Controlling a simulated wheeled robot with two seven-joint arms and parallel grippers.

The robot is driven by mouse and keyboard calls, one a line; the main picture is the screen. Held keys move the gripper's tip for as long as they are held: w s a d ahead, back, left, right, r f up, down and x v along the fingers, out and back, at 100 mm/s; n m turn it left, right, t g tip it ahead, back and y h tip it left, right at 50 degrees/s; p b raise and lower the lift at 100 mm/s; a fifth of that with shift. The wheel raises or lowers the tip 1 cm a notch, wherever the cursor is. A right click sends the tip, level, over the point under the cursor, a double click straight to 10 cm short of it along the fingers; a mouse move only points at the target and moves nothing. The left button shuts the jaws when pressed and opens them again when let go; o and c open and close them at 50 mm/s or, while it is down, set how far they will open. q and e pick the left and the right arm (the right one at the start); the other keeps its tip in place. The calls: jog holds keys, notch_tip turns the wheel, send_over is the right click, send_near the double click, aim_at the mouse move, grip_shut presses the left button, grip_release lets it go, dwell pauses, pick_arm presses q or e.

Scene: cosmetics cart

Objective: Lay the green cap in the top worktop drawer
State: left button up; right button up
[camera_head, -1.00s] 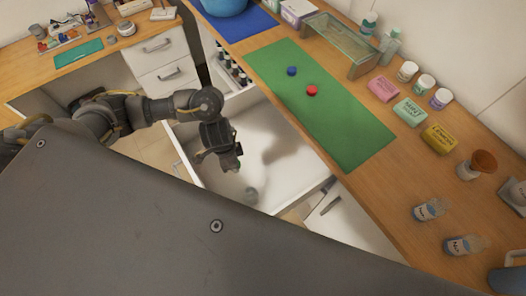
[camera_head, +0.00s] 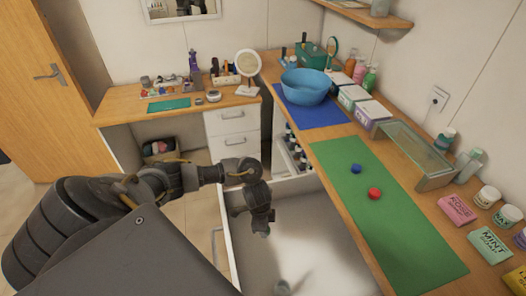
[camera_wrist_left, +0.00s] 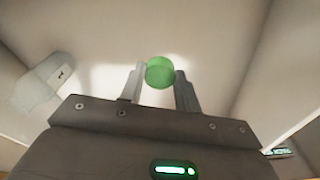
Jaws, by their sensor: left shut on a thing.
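The green cap (camera_wrist_left: 160,72) is round and sits between the fingertips of my left gripper in the left wrist view. My left gripper (camera_wrist_left: 159,88) is shut on it. In the head view my left gripper (camera_head: 264,228) points down over the open, white-lined drawer (camera_head: 320,236) under the right worktop. The cap is too small there to make out clearly. The drawer floor below the cap looks mostly bare. My right gripper is not in view.
A pale bottle-like item (camera_wrist_left: 45,82) lies in the drawer, to the left in the wrist view. A blue cap (camera_head: 356,169) and a red cap (camera_head: 375,193) rest on the green mat (camera_head: 400,225). A blue bowl (camera_head: 306,86) stands farther back.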

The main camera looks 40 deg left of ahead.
pick_arm(q)
jog(key=f, duration=0.1)
jog(key=w+a+f, duration=0.2)
jog(key=f, duration=0.1)
jog(key=shift+a, duration=0.25)
notch_tip(320, 180, down, 2)
jog(key=shift+f, duration=0.5)
jog(key=shift+f, duration=0.1)
jog(key=o, duration=0.9)
jog(key=shift+r, duration=0.2)
jog(key=r, duration=0.8)
jog(key=a+r, duration=0.1)
jog(key=r, duration=0.2)
jog(key=shift+s+a+r+p, duration=0.1)
jog(key=shift+s+r+p, duration=0.2)
jog(key=shift+s+r, duration=0.1)
